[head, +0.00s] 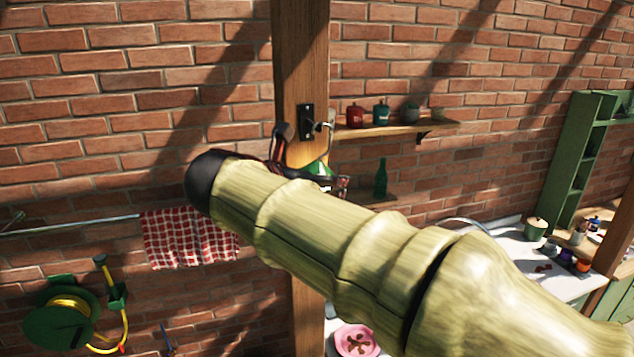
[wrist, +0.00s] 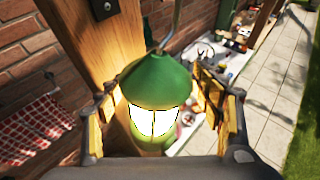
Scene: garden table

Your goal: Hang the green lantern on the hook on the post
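The green lantern (wrist: 157,82), with a lit glass body, is upright beside the wooden post (head: 300,60). My gripper (wrist: 165,118) is open, with one finger on each side of the lantern and visible gaps between fingers and lantern. A thin metal wire (wrist: 176,22) rises from the lantern's top and leaves the wrist view. Its contact with the hook cannot be made out.
A shelf (head: 400,129) with several pots is right of the post, and a green bottle (head: 380,179) stands on a lower shelf. A checked towel (head: 187,238) hangs on a rail at the left. A brick wall is behind, with a white counter (head: 520,262) at the right.

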